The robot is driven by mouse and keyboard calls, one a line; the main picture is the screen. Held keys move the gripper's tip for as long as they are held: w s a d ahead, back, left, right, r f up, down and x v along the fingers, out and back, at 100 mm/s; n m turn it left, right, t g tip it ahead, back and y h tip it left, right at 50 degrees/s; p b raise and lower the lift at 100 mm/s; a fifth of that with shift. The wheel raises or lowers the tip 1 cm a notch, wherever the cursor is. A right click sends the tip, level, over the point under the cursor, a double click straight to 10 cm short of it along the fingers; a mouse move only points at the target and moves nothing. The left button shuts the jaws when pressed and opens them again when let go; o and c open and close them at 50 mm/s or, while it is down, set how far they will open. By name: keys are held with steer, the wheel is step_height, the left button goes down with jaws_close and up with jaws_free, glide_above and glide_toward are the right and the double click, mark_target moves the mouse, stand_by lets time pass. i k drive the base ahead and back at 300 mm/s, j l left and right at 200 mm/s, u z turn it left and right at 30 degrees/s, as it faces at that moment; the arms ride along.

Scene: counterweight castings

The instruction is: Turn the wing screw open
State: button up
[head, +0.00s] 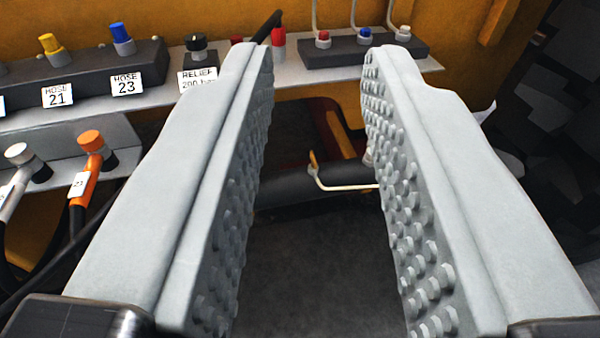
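My gripper (316,62) fills the middle of the head view. Its two grey, studded fingers are wide apart with nothing between them, and they point toward an orange machine panel. I cannot make out a wing screw for certain. A small black knob (196,43) stands above the white RELIEF label (198,80), just left of the left fingertip. The left finger covers the right part of that label. A red fitting (278,40) shows between the fingertips, farther back.
A dark block (70,75) with yellow and blue fittings, labelled HOSE 21 and HOSE 23, stands at left. Below it is an orange hose connector (91,144). Another dark block (330,53) carries red, blue and white caps. A black cylinder (290,187) lies beyond the fingers.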

mark_target(314, 163)
steer(key=i+j, duration=0.15)
steer(key=j, duration=0.2)
steer(key=i+j+z, duration=0.1)
steer(key=j, duration=0.25)
steer(key=i+j, duration=0.15)
steer(key=j, duration=0.25)
steer(key=i+z, duration=0.05)
